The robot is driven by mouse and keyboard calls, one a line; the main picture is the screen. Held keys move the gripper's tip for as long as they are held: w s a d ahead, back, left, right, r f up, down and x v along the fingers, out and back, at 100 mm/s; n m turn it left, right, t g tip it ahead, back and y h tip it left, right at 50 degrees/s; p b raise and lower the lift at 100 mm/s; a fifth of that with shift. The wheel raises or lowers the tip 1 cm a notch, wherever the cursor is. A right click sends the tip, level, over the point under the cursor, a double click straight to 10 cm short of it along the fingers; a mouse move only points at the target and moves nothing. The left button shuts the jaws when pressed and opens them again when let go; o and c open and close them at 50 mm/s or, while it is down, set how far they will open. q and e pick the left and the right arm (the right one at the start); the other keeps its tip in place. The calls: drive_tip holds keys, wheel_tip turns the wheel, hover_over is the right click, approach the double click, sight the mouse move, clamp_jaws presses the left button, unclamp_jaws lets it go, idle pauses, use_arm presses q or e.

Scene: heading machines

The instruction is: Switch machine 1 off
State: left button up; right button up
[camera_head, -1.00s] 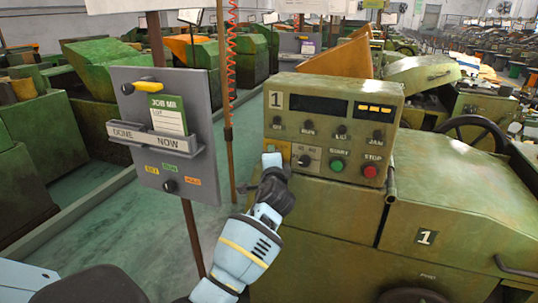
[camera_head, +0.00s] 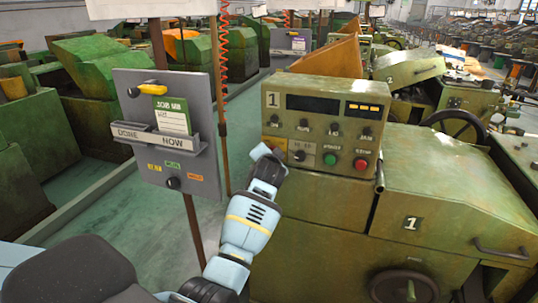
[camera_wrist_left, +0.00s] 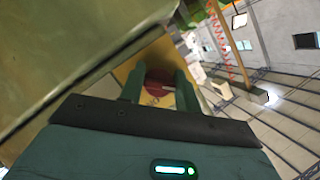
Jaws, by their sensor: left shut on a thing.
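Machine 1 (camera_head: 450,205) is a green machine with a control panel (camera_head: 320,130) marked 1. The panel has a green START button (camera_head: 330,159), a red STOP button (camera_head: 360,163), small knobs and lit yellow lamps (camera_head: 363,108). A yellow plate (camera_head: 279,143) sits at the panel's lower left. My left gripper (camera_head: 264,153) is at this plate and partly hides it. In the left wrist view, my left gripper (camera_wrist_left: 160,88) is shut on a red switch (camera_wrist_left: 158,77) on the yellow plate (camera_wrist_left: 128,71). The switch's exact angle is hidden by the fingers. My right gripper is out of view.
A grey board (camera_head: 165,130) on a post, with a green and white card (camera_head: 171,115) and a DONE/NOW holder, stands just left of my left arm. A handwheel (camera_head: 404,288) projects from machine 1's front. Green floor (camera_head: 110,222) is open at left.

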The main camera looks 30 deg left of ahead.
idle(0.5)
use_arm(q)
drive_tip(key=o, duration=1)
drive_tip(key=shift+v, duration=3.95)
drive_tip(key=shift+f, duration=0.15)
